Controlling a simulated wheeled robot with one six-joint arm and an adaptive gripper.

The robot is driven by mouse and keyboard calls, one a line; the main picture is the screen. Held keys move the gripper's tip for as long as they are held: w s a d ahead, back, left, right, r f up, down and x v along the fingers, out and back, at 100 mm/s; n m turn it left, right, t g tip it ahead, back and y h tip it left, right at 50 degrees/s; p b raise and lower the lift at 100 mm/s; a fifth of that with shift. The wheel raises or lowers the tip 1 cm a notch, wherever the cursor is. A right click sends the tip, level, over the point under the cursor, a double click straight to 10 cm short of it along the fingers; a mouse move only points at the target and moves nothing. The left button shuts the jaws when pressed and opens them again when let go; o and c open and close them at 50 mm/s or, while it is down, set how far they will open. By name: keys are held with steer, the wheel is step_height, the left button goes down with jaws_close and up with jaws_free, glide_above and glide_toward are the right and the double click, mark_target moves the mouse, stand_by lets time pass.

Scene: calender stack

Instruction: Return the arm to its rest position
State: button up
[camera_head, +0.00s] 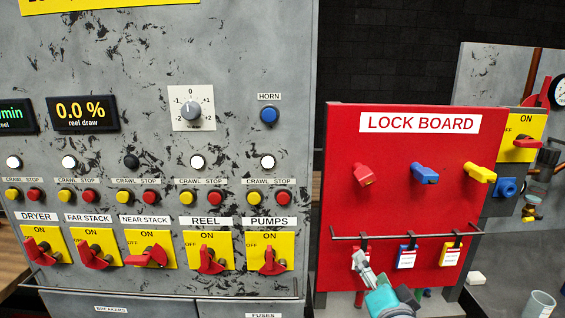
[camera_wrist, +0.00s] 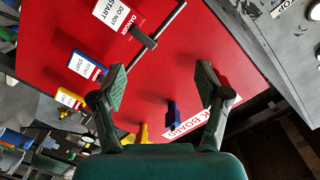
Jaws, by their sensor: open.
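My gripper (camera_head: 364,265) is in front of the lower left part of the red lock board (camera_head: 400,202), over the red tag (camera_head: 355,259). Its teal body enters from the bottom edge. The rest of my arm is out of view.
The rail (camera_head: 410,235) carries the red, blue (camera_head: 406,257) and yellow (camera_head: 450,254) tags. Red (camera_head: 364,175), blue (camera_head: 425,174) and yellow (camera_head: 480,172) locks sit above. The grey switch panel (camera_head: 230,60) stands left. A clear cup (camera_head: 540,303) stands lower right.

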steer(key=s+f+n+g, duration=0.1)
steer(key=s+f+n, duration=0.4)
steer(key=s+f, duration=1.55)
steer(key=s+f+n+g, duration=0.1)
steer(key=s+n, duration=0.3)
steer(key=s, duration=2.1)
steer(key=shift+s+f+n+g, duration=0.2)
steer(key=shift+f+n+g, duration=0.1)
steer(key=shift+f, duration=0.2)
